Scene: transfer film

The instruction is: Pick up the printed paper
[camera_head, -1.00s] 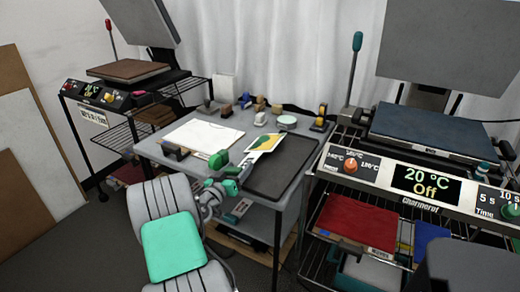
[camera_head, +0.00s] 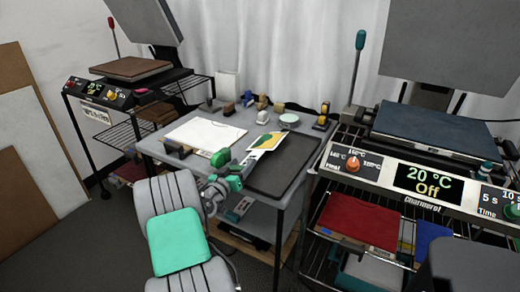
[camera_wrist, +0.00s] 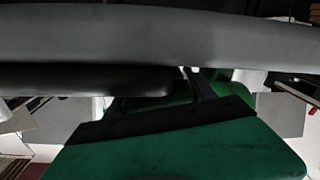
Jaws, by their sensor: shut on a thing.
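The printed paper (camera_head: 267,141) is a small white sheet with a yellow and green print. In the head view it is at the left edge of the dark tray on the grey table. My gripper (camera_head: 248,158) is at the paper's near end, reaching in from the front, and is shut on it. Whether the paper is lifted or still touches the table or tray is hard to tell. The wrist view shows a large green panel and a grey bar close up; the paper cannot be made out there.
The dark tray (camera_head: 277,174) lies on the right of the table (camera_head: 160,154). A white board (camera_head: 205,134) lies to its left. Several small items and a tape dispenser (camera_head: 323,120) stand at the back. A heat press (camera_head: 425,180) stands close on the right.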

